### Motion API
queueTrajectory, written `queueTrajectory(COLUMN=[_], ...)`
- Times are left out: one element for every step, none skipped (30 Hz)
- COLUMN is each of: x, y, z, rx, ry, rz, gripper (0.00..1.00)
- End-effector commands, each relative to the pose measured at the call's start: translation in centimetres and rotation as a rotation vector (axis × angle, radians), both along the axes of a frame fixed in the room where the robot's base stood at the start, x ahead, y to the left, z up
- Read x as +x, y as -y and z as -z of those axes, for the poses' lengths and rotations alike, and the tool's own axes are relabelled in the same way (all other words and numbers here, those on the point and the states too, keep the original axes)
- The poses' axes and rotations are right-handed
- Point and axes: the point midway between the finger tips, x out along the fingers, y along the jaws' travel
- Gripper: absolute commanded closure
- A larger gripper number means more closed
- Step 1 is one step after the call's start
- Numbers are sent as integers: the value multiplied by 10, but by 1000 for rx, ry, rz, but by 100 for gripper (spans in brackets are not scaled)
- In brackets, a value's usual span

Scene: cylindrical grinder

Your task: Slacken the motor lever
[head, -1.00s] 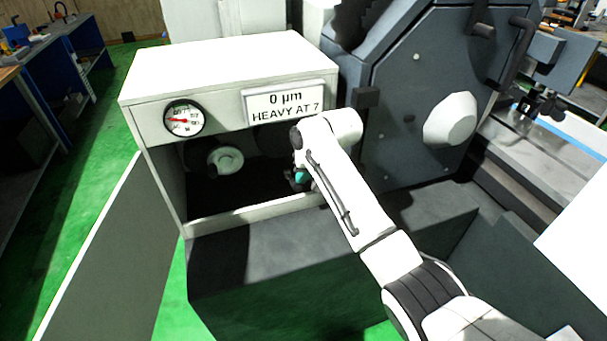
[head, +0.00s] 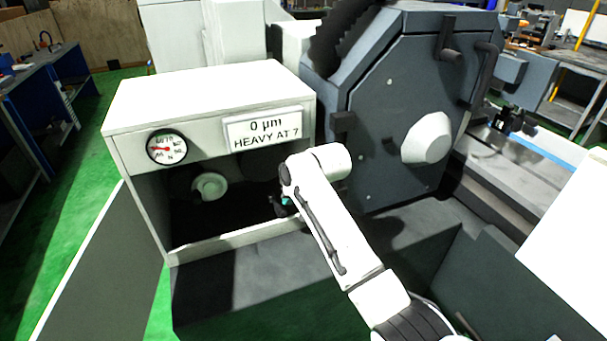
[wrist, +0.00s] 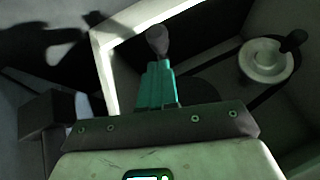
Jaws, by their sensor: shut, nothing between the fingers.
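My gripper (head: 284,201) reaches into the open cabinet (head: 215,95) of the grinder, at the right of its opening. In the wrist view its teal fingers (wrist: 157,85) are shut together. A grey rounded knob on a short stem (wrist: 157,42), which looks like the motor lever's end, shows just beyond the fingertips. I cannot tell whether they touch it. In the head view my arm and the dark interior hide the lever. A pale pulley (head: 209,186) sits at the left inside the cabinet, and it also shows at the right of the wrist view (wrist: 265,62).
A round gauge (head: 167,147) and a sign (head: 264,130) reading "0 µm HEAVY AT 7" are on the cabinet front. A light sill (head: 235,239) edges the opening below. The open door (head: 100,270) stands at the left. The dark wheel housing (head: 400,110) stands at the right.

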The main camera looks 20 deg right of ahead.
Motion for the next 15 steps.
queueTrajectory(x=[1, 2, 0, -3, -6, -10, -13, -15, -19, -22, -25, -29, -31, -34, -38], y=[1, 1, 2, 3, 4, 6, 7, 9, 10, 12, 13, 15, 16, 17, 19], z=[-16, -21, -22, -22, -27, -33, -37, -42, -48, -53, -57, -64, -69, -73, -78], rx=[0, 0, 1, 1, 1, 1, 1, 1, 1, 1, 1, 1, 0, 1, 0], ry=[1, 1, 1, 3, 4, 5, 4, 4, 4, 5, 4, 4, 5, 4, 4], rz=[0, 0, 0, 0, 0, 0, 1, -1, 0, 1, 2, 2, 1, 1, 2], gripper=[100, 100, 100, 100, 100, 100, 100, 100, 100, 100, 100, 100, 100, 100, 100])
